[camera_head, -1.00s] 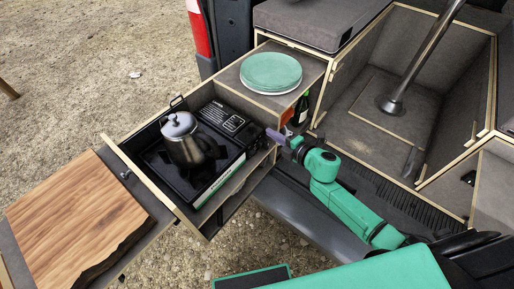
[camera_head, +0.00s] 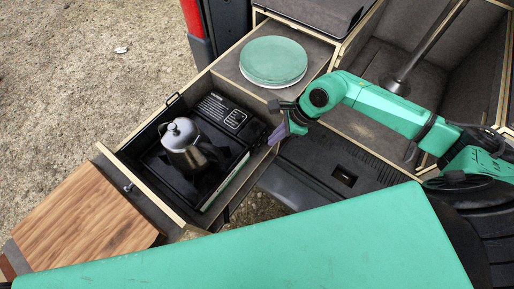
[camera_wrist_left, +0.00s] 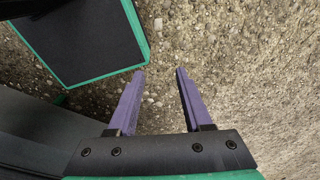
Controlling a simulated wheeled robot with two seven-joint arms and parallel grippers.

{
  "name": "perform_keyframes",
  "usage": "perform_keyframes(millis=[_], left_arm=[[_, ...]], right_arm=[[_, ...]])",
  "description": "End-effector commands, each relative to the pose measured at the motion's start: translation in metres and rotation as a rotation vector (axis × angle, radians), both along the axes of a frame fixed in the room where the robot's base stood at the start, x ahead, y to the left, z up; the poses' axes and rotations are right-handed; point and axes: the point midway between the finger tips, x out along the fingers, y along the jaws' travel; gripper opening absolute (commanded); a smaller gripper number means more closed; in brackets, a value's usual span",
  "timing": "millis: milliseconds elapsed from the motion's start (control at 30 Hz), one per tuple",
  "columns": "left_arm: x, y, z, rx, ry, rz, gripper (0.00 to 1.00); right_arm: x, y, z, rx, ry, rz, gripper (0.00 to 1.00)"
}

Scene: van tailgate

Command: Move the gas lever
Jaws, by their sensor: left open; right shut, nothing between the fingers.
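The black gas stove (camera_head: 230,131) sits in the pulled-out drawer in the head view. I cannot make out the gas lever; the stove's right end lies close to my right gripper. My right gripper (camera_head: 277,134) has purple fingers, is shut and empty, and is just right of the stove's edge; whether it touches anything is unclear. My left gripper (camera_wrist_left: 159,72) shows only in the left wrist view, open and empty above gravel.
A metal kettle (camera_head: 183,140) stands on the stove. Green plates (camera_head: 273,60) lie on the shelf behind my right gripper. A wooden board (camera_head: 85,218) is at the left. The drawer's walls (camera_head: 133,178) surround the stove.

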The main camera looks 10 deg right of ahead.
Motion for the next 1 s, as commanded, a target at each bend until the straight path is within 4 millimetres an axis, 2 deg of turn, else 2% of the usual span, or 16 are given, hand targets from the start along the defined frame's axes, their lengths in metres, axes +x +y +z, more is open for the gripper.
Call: perform_keyframes(millis=[167, 400, 533, 1000], left_arm=[[-0.005, -0.001, -0.009, 0.0, 0.009, 0.001, 0.5], [0.012, -0.004, -0.025, -0.005, -0.019, 0.001, 0.5], [0.014, -0.004, -0.031, -0.006, -0.022, 0.001, 0.5], [0.008, -0.003, -0.034, -0.005, -0.013, 0.0, 0.5]], right_arm=[[0.002, 0.006, -0.014, 0.003, 0.0, -0.001, 0.0], [0.005, 0.021, -0.046, 0.004, 0.0, -0.003, 0.0], [0.006, 0.027, -0.058, 0.004, 0.0, -0.003, 0.0], [0.007, 0.03, -0.064, 0.004, 0.0, -0.003, 0.0]])
